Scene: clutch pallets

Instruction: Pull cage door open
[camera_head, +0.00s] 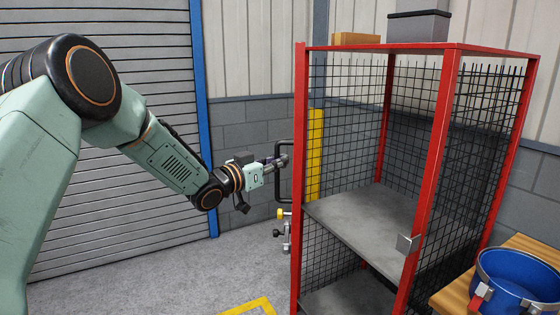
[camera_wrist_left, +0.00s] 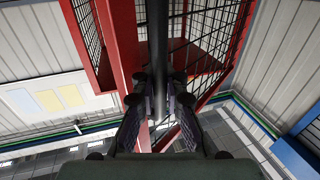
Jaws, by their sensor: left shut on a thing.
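The cage (camera_head: 441,160) has a red frame and black wire mesh and stands right of centre in the head view. Its door (camera_head: 298,180) shows nearly edge-on as a red upright at the left side; whether it stands ajar I cannot tell. A black bar handle (camera_head: 278,185) sticks out to the left of this upright. My left gripper (camera_head: 283,160) is shut on the handle's upper part. In the left wrist view, the dark handle bar (camera_wrist_left: 158,40) runs between the fingers (camera_wrist_left: 158,88), with red frame (camera_wrist_left: 118,40) close by. My right gripper is not in view.
Grey shelves (camera_head: 350,215) are inside the cage. A cardboard box (camera_head: 356,38) and a grey box (camera_head: 418,27) sit on top. A blue bucket (camera_head: 520,278) stands on a wooden surface (camera_head: 455,295) at right.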

